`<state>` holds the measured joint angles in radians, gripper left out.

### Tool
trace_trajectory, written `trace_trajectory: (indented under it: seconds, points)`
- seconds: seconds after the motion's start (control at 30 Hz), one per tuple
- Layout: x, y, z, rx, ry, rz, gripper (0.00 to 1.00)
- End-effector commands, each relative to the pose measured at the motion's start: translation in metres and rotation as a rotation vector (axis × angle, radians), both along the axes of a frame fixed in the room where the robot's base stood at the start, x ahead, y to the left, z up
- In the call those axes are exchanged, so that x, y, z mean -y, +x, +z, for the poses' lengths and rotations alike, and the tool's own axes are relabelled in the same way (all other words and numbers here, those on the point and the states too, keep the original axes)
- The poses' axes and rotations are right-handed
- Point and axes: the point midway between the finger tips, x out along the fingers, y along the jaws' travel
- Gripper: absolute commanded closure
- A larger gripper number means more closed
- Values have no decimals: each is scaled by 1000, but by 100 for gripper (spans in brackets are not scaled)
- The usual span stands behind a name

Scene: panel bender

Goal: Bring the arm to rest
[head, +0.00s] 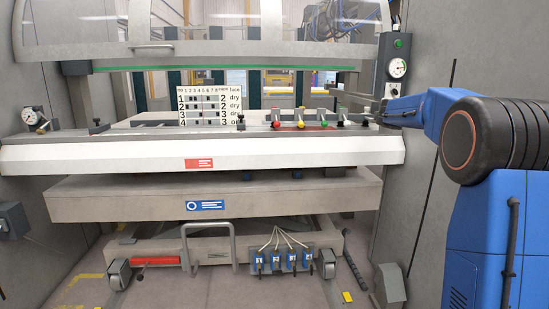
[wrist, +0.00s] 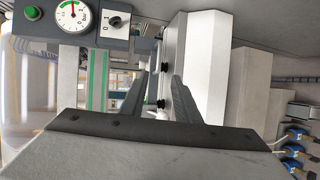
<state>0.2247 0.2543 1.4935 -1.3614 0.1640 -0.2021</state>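My gripper (head: 352,107) is at the right end of the machine's front ledge in the head view, with my blue arm reaching in from the right. In the wrist view my gripper (wrist: 160,80) shows two dark fingers standing apart, with nothing held between them. The panel bender (head: 130,154) fills the middle of the head view. Its white front beam (wrist: 209,65) lies beyond and to the right of the fingers in the wrist view. I cannot tell whether the fingers touch the ledge.
Several coloured knobs (head: 300,116) stand on the ledge left of my gripper. A number chart (head: 209,104) stands further left. A gauge box (head: 397,67) hangs on the right post, close above my arm; its dial (wrist: 72,14) shows upper left in the wrist view. A clear guard (head: 230,25) is overhead.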

Motion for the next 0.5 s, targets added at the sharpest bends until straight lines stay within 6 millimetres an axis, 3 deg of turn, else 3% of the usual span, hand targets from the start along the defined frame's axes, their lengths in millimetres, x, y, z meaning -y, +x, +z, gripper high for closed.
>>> trace_trajectory:
  seconds: [0.2,0.5]
  points:
    - [-21,-78,7,15,173,-98,71]
    - [-52,-198,-17,-5,435,-243,71]
